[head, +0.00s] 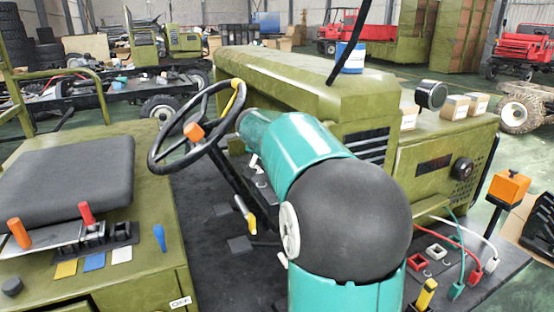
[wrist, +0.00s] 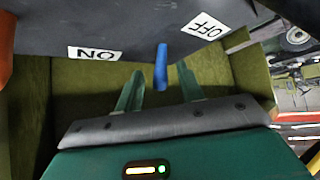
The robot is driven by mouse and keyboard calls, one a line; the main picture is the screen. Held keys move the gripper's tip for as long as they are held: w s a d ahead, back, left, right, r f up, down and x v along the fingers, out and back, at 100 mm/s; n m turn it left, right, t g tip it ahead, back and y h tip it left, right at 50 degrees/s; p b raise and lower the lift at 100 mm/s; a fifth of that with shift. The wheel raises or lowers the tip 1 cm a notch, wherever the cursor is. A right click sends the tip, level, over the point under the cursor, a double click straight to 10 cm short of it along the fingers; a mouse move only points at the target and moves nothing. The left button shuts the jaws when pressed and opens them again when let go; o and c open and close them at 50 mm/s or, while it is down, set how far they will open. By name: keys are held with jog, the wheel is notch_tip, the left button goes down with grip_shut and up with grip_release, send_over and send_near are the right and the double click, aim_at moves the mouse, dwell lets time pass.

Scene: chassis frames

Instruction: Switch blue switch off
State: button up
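In the wrist view a blue switch lever (wrist: 161,68) hangs from a dark panel (wrist: 150,22), between a white ON label (wrist: 94,53) at left and a white OFF label (wrist: 204,26) at right. The lettering appears upside down. My gripper (wrist: 159,84) is open, its two green fingers apart on either side of the lever's line. Nothing is held, and contact with the lever cannot be told. The head view shows a blue lever (head: 160,238) beside the seat; I cannot tell whether it is the same one. My gripper is not visible in the head view.
A steering wheel (head: 197,127) stands close to my teal arm in the head view. A black seat (head: 68,180), orange lever (head: 19,233) and red lever (head: 87,214) are at left. An orange-topped post (head: 509,187) and coloured cables stand at right.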

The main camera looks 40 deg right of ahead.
jog(key=shift+w+d+f, duration=0.25)
jog(key=shift+f, duration=0.05)
grip_shut()
jog(key=shift+a, duration=0.15)
jog(key=h, duration=0.2)
jog(key=a+n+h, duration=0.1)
jog(key=shift+w+a+h, duration=0.2)
jog(key=shift+w+h, duration=0.1)
jog(key=shift+h, duration=0.1)
jog(key=shift+w+a+f+n+h, duration=0.1)
jog(key=shift+a+n+h, duration=0.2)
jog(key=shift+h, duration=0.4)
jog(key=shift+a+r+n+h, duration=0.1)
jog(key=shift+n+h, duration=0.25)
jog(key=shift+h, duration=0.35)
jog(key=shift+w+a+f+n+h, duration=0.1)
jog(key=shift+a+n+h, duration=0.2)
jog(key=shift+h, duration=0.4)
jog(key=shift+d, duration=0.1)
